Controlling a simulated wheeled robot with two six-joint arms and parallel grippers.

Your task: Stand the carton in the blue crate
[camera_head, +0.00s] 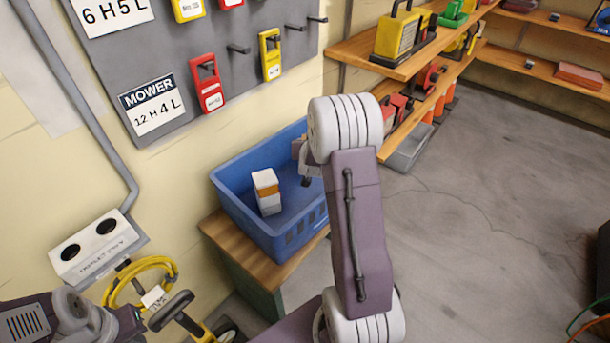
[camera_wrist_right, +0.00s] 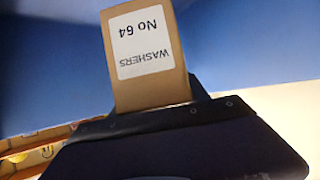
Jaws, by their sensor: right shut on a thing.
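The blue crate (camera_head: 232,203) stands open on a wooden-topped stand, and its blue walls fill the back of the right wrist view. My right gripper (camera_head: 306,175) reaches into the crate's far right part, mostly hidden behind my arm. In the right wrist view, my gripper (camera_wrist_right: 155,118) is shut on a brown carton (camera_wrist_right: 150,88) with a white label reading WASHERS No 64, upside down in that view. My left gripper is not in view.
The stand's wooden top (camera_head: 225,236) shows in front of the crate. A pegboard (camera_head: 170,60) with tags and hooks hangs behind it. Shelves (camera_head: 400,65) run along the back right. The right floor is mostly clear.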

